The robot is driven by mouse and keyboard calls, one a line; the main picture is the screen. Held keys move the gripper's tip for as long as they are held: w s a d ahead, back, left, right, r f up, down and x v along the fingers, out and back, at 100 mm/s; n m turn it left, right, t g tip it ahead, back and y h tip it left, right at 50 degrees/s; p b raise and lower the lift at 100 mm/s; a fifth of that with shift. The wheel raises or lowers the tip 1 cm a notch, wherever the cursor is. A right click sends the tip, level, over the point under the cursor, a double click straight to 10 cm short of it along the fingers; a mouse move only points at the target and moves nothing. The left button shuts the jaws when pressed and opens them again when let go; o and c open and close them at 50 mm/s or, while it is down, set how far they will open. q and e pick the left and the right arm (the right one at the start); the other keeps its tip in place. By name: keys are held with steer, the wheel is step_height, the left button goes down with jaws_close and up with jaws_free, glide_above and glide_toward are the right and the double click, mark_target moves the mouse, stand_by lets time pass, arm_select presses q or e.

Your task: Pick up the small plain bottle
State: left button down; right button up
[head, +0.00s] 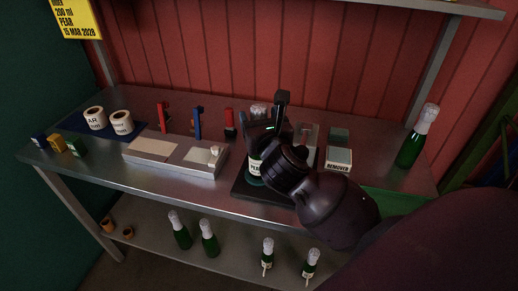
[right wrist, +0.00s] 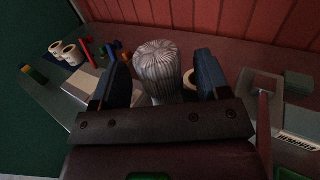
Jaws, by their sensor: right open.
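A bottle (head: 254,168) stands upright on a dark base plate (head: 240,189) near the front of the bench. It bears a white label with partly covered lettering, and much of it is hidden behind my right gripper (head: 266,135). Its pleated silver foil top (right wrist: 158,68) shows in the right wrist view. The right gripper's two blue fingers are open, one on each side of the foil top. I cannot tell whether they touch it. Two unlabelled green bottles (head: 179,231) (head: 209,239) stand on the lower shelf. My left gripper is not in view.
A grey flat device (head: 175,153), two label rolls (head: 94,117) and small coloured blocks (head: 57,143) lie left. A remover box (head: 338,158) and a tall green bottle (head: 413,147) stand right. Two tagged bottles (head: 267,254) (head: 310,266) stand on the lower shelf.

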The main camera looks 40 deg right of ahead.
steer(key=shift+x, duration=1.5)
steer(key=shift+r, duration=0.1)
jaws_close()
